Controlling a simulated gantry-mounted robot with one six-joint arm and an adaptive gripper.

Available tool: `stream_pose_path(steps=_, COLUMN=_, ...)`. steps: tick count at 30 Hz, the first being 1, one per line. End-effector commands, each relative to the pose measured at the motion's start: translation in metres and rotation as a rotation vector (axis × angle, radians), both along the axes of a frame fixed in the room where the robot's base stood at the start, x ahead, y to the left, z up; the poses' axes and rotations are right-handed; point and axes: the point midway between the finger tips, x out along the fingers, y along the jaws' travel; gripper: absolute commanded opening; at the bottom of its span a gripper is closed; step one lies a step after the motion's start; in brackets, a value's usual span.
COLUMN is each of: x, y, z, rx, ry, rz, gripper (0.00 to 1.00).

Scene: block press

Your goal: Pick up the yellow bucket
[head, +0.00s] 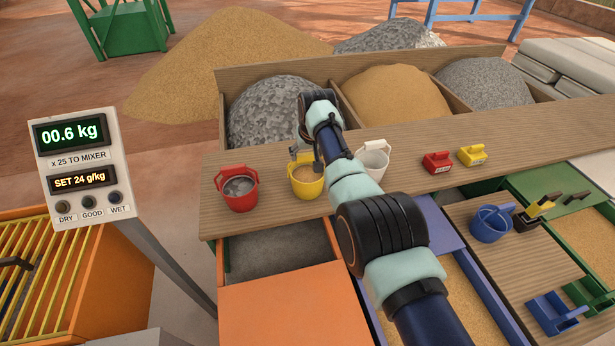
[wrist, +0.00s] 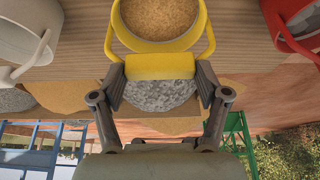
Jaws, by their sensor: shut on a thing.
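The yellow bucket (head: 307,189), filled with tan sand, is upright at the wooden plank (head: 480,175), between a red and a white bucket. I cannot tell whether its base touches the plank. My gripper (head: 304,155) is at its far rim, and my arm covers part of its right side. In the wrist view, my gripper (wrist: 160,78) has its two fingers on either side of the yellow grip block (wrist: 160,66) of the bucket's handle, shut on it. The bucket's rim (wrist: 159,46) shows just beyond the block.
The red bucket (head: 239,195) with grey gravel stands close on the left. The white bucket (head: 374,160) stands close on the right, beside my arm. Red (head: 437,162) and yellow (head: 472,155) small scoops lie farther right. Bins of gravel and sand lie behind the plank.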

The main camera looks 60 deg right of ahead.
Motion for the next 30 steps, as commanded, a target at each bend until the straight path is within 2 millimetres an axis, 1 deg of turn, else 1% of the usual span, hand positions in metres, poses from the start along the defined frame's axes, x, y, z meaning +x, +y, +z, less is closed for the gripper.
stream_pose_path(steps=4, x=-0.001, y=0.000, z=-0.003, rx=0.002, ry=0.002, rz=0.000, gripper=0.05)
stream_pose_path(steps=8, x=-0.001, y=0.001, z=-0.001, rx=0.003, ry=0.003, rz=0.000, gripper=0.05)
stream_pose_path(steps=11, x=-0.001, y=0.000, z=0.006, rx=0.002, ry=0.002, rz=0.000, gripper=0.05)
stream_pose_path(steps=14, x=0.000, y=0.000, z=0.022, rx=-0.001, ry=-0.001, rz=0.000, gripper=0.05)
stream_pose_path(steps=17, x=0.000, y=-0.001, z=0.045, rx=-0.002, ry=-0.002, rz=0.000, gripper=0.05)
stream_pose_path(steps=20, x=0.000, y=-0.001, z=0.073, rx=-0.003, ry=-0.003, rz=0.000, gripper=0.05)
stream_pose_path(steps=24, x=0.000, y=0.000, z=0.122, rx=-0.003, ry=-0.003, rz=0.000, gripper=0.05)
stream_pose_path(steps=28, x=0.000, y=0.000, z=0.166, rx=-0.001, ry=-0.001, rz=0.000, gripper=0.05)
stream_pose_path(steps=30, x=0.000, y=0.000, z=0.182, rx=0.000, ry=0.000, rz=0.000, gripper=0.05)
